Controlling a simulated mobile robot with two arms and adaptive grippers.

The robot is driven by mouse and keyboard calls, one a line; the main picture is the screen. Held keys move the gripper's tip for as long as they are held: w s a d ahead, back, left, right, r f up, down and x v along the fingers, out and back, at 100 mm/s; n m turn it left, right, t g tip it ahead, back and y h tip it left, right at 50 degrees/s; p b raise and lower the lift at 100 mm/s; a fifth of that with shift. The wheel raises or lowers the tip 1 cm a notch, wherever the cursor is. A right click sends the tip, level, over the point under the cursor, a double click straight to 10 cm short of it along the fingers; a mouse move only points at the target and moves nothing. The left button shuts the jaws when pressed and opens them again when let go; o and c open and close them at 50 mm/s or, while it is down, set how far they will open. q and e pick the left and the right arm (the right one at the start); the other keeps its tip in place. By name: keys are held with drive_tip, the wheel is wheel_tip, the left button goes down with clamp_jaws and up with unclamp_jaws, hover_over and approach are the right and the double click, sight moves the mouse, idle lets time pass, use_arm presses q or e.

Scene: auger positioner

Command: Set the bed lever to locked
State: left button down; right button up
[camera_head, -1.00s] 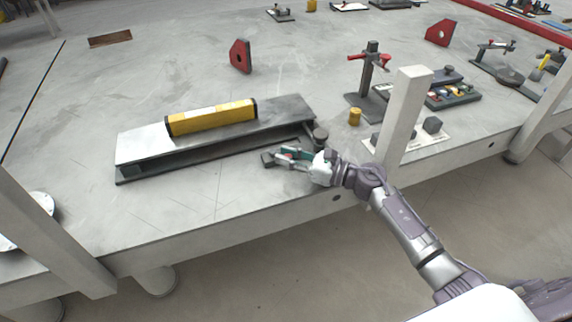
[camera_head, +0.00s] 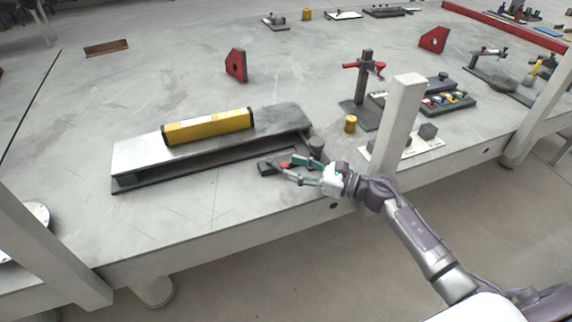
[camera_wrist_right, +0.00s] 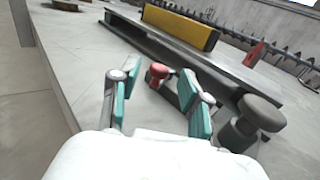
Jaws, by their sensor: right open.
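The bed (camera_head: 135,153) is a long grey metal plate on a dark rail, with a yellow bar (camera_head: 208,127) on top. A short dark lever with a red knob (camera_head: 285,165) is at its right end, on the side facing me. The red knob also shows in the right wrist view (camera_wrist_right: 158,73). My right gripper (camera_head: 297,168) is open at the lever, its teal-padded fingers pointing at it. In the wrist view, the knob appears between the fingers (camera_wrist_right: 152,86); I cannot tell if they touch it. Lock markings are not readable. My left gripper is out of view.
A dark round knob (camera_wrist_right: 260,112) stands close to the right finger at the bed's end. A white table post (camera_head: 398,125) rises right of my wrist. A yellow cylinder (camera_head: 350,124) and a red-handled stand (camera_head: 365,80) are behind.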

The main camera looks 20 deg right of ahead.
drive_tip(key=v, duration=0.8)
drive_tip(key=shift+s+d, duration=0.25)
